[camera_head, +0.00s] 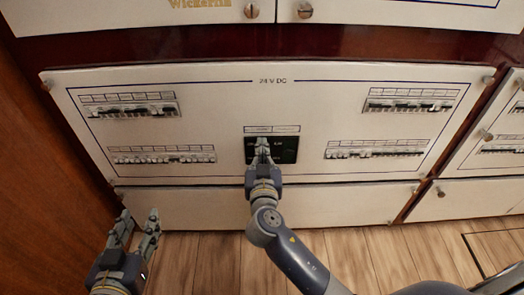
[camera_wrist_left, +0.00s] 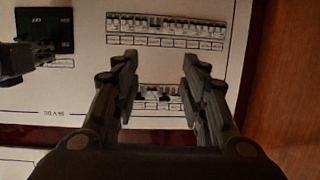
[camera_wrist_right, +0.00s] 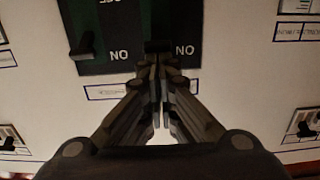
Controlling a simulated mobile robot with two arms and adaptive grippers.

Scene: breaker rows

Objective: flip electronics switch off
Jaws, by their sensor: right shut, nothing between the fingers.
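A small dark panel (camera_head: 289,151) with two switches sits mid-board under two label plates. In the right wrist view the dark panel (camera_wrist_right: 116,50) appears upside down, with a black lever (camera_wrist_right: 84,44) on its left half. A second lever (camera_wrist_right: 157,46) is at my right fingertips, close or touching; I cannot tell which. The label plates are unreadable, so I cannot tell which switch is electronics. My right gripper (camera_head: 263,148) is shut and empty in front of the panel. My left gripper (camera_head: 138,224) is open and empty at lower left.
The white board (camera_head: 230,105), marked 24 V DC, carries rows of breakers at left (camera_head: 128,109) and right (camera_head: 408,105). A wooden wall (camera_head: 40,150) stands close at the left. Wooden floor (camera_head: 200,260) shows below.

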